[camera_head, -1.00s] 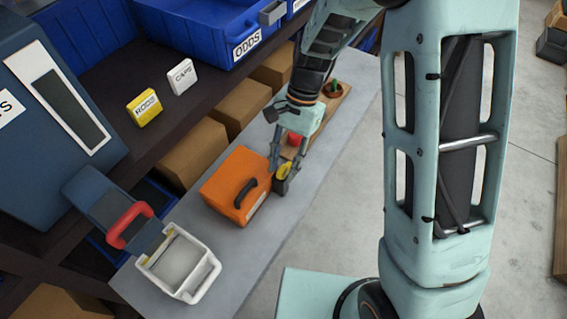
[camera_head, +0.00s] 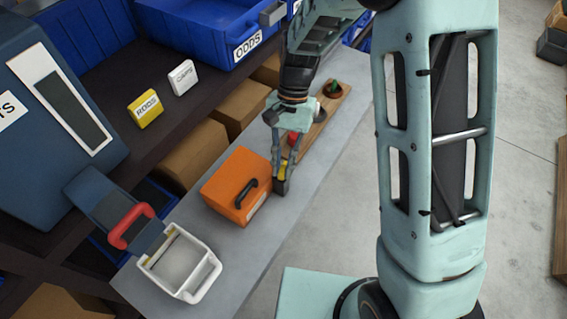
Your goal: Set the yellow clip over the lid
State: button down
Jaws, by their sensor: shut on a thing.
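My gripper (camera_head: 281,183) is beside the right end of an orange box (camera_head: 228,180) with a dark handle. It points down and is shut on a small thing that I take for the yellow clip. The thing is mostly hidden by the dark fingers, and its shape is not clear. A white open box (camera_head: 205,278) stands at the front of the grey bench. I cannot tell which lid the task means.
A wooden board (camera_head: 316,128) behind my gripper carries a red piece (camera_head: 292,139) and a green piece (camera_head: 334,86). Yellow RODS (camera_head: 146,108) and white CAPS (camera_head: 183,77) labels stand on the dark shelf with a blue ODDS bin (camera_head: 190,30). The grey bench (camera_head: 245,255) is clear right of the white box.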

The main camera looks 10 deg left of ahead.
jog(key=n, duration=0.2)
jog(key=n+h, duration=0.1)
jog(key=shift+a+n+h, duration=0.15)
jog(key=shift+n+h, duration=0.15)
jog(key=shift+n, duration=0.1)
jog(key=n+h, duration=0.1)
jog(key=n, duration=0.2)
jog(key=shift+a+n+t, duration=0.1)
jog(key=shift+n+t, duration=0.2)
jog(key=shift+t, duration=0.1)
jog(key=n+h, duration=0.1)
jog(key=n, duration=0.2)
jog(key=shift+s+n+t, duration=0.1)
jog(key=shift+n+t, duration=0.2)
jog(key=shift+t, duration=0.1)
jog(key=shift+a+n+t+h, duration=0.1)
jog(key=shift+n+t+h, duration=0.45)
jog(key=shift+n, duration=1.35)
jog(key=c, duration=1.9)
grip_release()
jog(key=shift+s, duration=0.1)
jog(key=shift+c, duration=0.2)
jog(key=v, duration=1.2)
